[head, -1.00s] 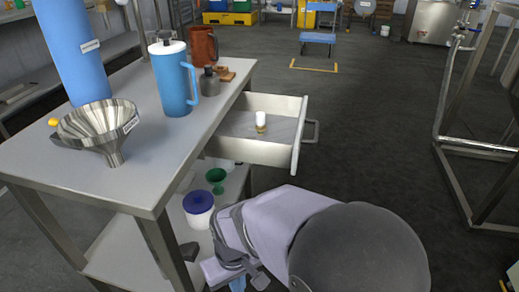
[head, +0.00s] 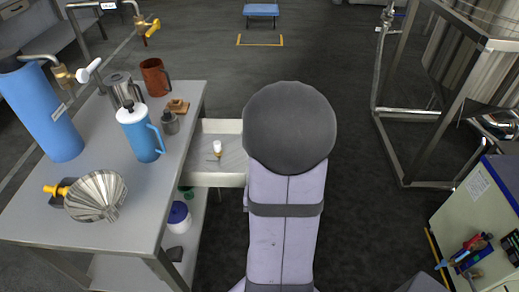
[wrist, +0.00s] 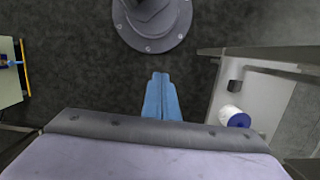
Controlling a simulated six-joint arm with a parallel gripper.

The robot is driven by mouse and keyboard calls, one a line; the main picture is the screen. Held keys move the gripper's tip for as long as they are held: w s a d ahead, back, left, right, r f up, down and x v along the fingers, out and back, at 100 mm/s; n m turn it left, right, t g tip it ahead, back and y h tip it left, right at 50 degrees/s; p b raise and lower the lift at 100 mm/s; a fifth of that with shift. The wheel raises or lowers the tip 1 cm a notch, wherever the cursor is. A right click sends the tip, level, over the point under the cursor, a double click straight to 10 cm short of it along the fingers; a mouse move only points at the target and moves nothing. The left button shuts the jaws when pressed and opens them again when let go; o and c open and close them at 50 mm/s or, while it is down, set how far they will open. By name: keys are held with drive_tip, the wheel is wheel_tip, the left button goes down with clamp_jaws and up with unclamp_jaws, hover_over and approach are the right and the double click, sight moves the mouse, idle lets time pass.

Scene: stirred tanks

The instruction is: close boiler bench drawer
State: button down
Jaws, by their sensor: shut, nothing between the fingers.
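The boiler bench (head: 110,225) stands at the left in the head view. Its drawer (head: 195,178) is pulled out to the right, with a small white-capped bottle (head: 217,147) inside. The drawer's front and handle are hidden behind my arm. My gripper is hidden in the head view. In the wrist view its blue fingers (wrist: 161,96) are together and empty, over dark floor. The bench's lower shelf (wrist: 238,95) shows to their right, apart from them. I cannot clearly make out the drawer there.
A white jar with a blue lid (head: 179,216) stands on the lower shelf. A steel funnel (head: 97,195), a blue jug (head: 140,135) and a blue cylinder (head: 40,110) stand on top. A cabinet (head: 490,215) and a metal frame (head: 390,130) are at the right. Floor beyond the drawer is clear.

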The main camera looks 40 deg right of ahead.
drive_tip(key=d+r+m+t+y+p, duration=0.1)
drive_tip(key=d+r+m+t+p, duration=0.1)
drive_tip(key=d+r+m+p, duration=0.7)
drive_tip(key=w+d+r+m+t, duration=0.2)
drive_tip(key=w+d+r+m, duration=0.3)
drive_tip(key=w+m, duration=0.3)
drive_tip(key=shift+d+r+m+y, duration=0.3)
drive_tip(key=shift+r+m, duration=0.1)
drive_tip(key=shift+r, duration=0.35)
drive_tip(key=w+a+f+p, duration=0.1)
drive_tip(key=w+a+f, duration=0.4)
drive_tip(key=f, duration=0.4)
drive_tip(key=shift+w+a+f, duration=0.15)
drive_tip(key=shift+a+f, duration=0.05)
drive_tip(key=shift+a, duration=0.05)
drive_tip(key=shift+w+a, duration=0.1)
